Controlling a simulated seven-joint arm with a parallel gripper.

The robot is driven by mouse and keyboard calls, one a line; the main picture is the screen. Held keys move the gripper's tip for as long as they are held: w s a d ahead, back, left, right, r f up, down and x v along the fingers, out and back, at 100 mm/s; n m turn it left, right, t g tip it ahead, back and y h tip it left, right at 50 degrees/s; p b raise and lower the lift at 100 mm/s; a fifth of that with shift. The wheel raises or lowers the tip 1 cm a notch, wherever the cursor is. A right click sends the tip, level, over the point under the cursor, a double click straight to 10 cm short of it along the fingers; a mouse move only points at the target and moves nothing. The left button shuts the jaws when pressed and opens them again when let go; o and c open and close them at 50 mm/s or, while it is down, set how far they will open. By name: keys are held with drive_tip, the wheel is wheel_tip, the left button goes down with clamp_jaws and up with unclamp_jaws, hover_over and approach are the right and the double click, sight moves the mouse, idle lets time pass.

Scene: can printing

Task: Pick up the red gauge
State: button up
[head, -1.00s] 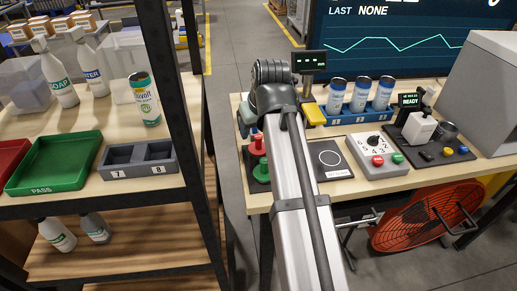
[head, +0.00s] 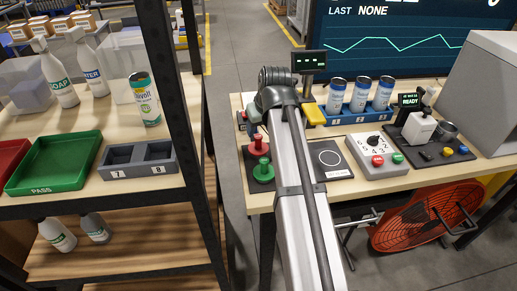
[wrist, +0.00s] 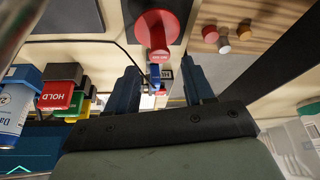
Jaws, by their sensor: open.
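The red gauge (head: 259,145) stands on a dark pad at the near left of the bench, just behind the green gauge (head: 263,173). In the wrist view the red gauge (wrist: 155,28) shows as a broad red disc with a narrower stem, at the top centre. My gripper (wrist: 163,76) is open, its two dark blue fingers spread. The gauge's stem lies in line with the gap between the fingers, beyond the tips in the picture; no contact shows.
Several cans stand in a blue rack (head: 375,112). A dial box (head: 378,158) stands right of the gauges. A shelf post (head: 176,110) rises to the left.

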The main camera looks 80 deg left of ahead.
sight(258, 136)
drive_tip(key=shift+x, duration=2.45)
drive_tip(key=shift+d+f, duration=0.1)
drive_tip(key=shift+d, duration=0.05)
clamp_jaws()
